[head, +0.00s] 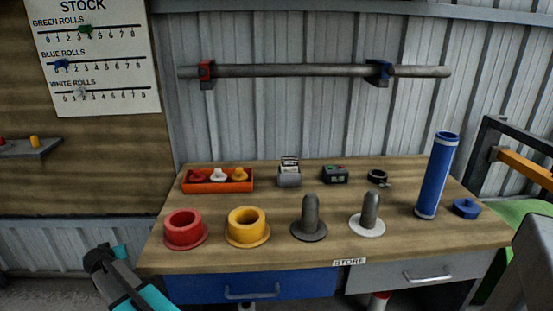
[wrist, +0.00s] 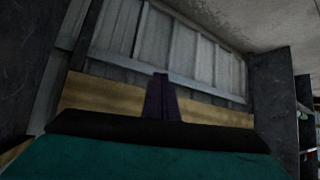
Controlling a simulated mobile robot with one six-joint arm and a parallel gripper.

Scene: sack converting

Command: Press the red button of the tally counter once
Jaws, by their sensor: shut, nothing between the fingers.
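A small dark box with green and red spots on its top, which looks like the tally counter (head: 334,175), stands at the back middle of the wooden table. Its red button (head: 341,168) is tiny at this distance. My gripper (head: 97,256) is at the lower left of the head view, off the table's front left corner and well away from the counter. In the wrist view its dark fingers (wrist: 163,97) are together and empty, with a corrugated wall beyond. The counter does not show in the wrist view.
A grey device (head: 289,176) and a black ring (head: 378,177) flank the counter. An orange tray (head: 217,187) stands left. Red (head: 185,230) and yellow (head: 247,228) flanged rings and two upright pegs (head: 309,220) (head: 369,215) stand in front. A tall blue tube (head: 436,177) stands right.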

